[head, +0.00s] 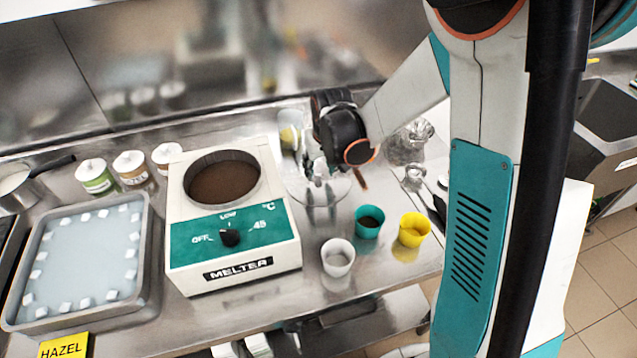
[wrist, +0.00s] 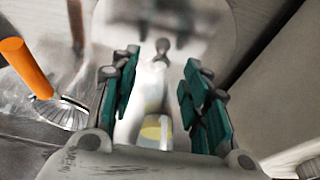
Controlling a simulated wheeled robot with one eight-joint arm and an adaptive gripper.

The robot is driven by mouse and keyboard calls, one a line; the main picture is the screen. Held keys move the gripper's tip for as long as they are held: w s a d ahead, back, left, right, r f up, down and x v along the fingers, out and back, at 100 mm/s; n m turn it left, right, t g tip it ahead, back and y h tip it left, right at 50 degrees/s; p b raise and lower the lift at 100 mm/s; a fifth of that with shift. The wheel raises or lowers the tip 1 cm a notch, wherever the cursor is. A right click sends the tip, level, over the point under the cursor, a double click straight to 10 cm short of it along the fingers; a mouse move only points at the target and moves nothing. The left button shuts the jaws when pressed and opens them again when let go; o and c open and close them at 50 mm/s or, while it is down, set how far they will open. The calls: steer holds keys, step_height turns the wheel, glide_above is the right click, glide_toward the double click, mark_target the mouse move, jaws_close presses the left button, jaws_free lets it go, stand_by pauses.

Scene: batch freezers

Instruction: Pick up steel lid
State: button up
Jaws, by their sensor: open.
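The steel lid (wrist: 205,30) is a pale, shiny round disc with a small knob (wrist: 162,47), seen at the top middle of the wrist view. In the head view the lid (head: 342,186) shows as a faint shiny disc on the steel counter, right of the melter, partly hidden by my gripper. My gripper (head: 318,168) is over the lid, pointing down. In the wrist view my gripper (wrist: 161,62) is open, its teal-padded fingers on either side of the knob. Whether either finger touches the knob I cannot tell.
The white and teal melter (head: 240,279) stands close left. White (head: 337,259), teal (head: 368,222) and yellow (head: 413,231) cups stand in front and to the right. A brush with an orange handle (wrist: 24,68) is near the left finger. A tray (head: 150,235) lies far left.

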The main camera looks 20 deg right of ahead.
mark_target(319, 177)
steer(key=x, duration=0.2)
steer(key=shift+w+f+b, duration=0.15)
steer(key=shift+f+b, duration=0.15)
steer(key=shift+f, duration=0.1)
steer(key=shift+r, duration=0.1)
steer(key=shift+c, duration=0.2)
jaws_close()
steer(key=shift+r, duration=0.1)
